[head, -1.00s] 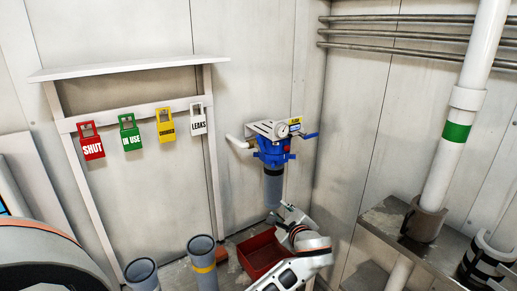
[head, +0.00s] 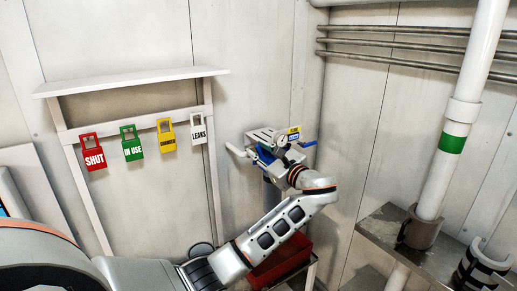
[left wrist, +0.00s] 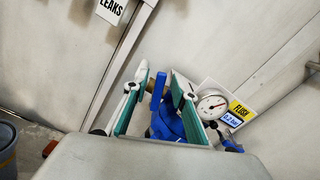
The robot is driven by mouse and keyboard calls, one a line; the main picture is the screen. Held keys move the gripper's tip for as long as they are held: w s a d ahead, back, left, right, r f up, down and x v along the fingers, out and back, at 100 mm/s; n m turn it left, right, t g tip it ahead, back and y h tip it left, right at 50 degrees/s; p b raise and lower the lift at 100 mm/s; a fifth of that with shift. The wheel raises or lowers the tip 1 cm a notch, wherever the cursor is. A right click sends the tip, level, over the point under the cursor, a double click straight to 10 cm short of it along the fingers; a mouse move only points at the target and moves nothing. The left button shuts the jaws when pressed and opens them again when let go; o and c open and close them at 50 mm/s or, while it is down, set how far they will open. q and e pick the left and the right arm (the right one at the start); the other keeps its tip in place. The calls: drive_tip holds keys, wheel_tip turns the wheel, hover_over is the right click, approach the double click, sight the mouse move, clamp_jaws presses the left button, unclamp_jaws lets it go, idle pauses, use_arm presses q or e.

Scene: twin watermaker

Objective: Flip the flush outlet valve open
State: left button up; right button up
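The flush filter unit is on the back wall, with a blue body (left wrist: 166,122) partly hidden by my gripper, a round gauge (head: 281,142) and a yellow FLUSH label (head: 294,132). The gauge (left wrist: 211,104) and label (left wrist: 239,110) also show in the left wrist view. A blue lever (left wrist: 158,88) stands upright between the fingers of my left gripper (left wrist: 160,72), which is open with gaps beside the lever. I cannot tell whether either finger touches it. Another blue handle (head: 308,143) sticks out to the right of the unit. My right gripper is not in view.
A white pipe elbow (head: 236,150) sits left of the unit. Red, green, yellow and white tags (head: 198,129) hang from a rail under a shelf (head: 130,80). A red bin (head: 285,262) stands below my arm. A metal ledge with a thick white pipe (head: 460,120) is at right.

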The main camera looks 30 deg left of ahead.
use_arm(q)
drive_tip(key=shift+w+a, duration=0.15)
drive_tip(key=shift+a, duration=0.2)
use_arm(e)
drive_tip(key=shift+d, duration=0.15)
use_arm(q)
clamp_jaws()
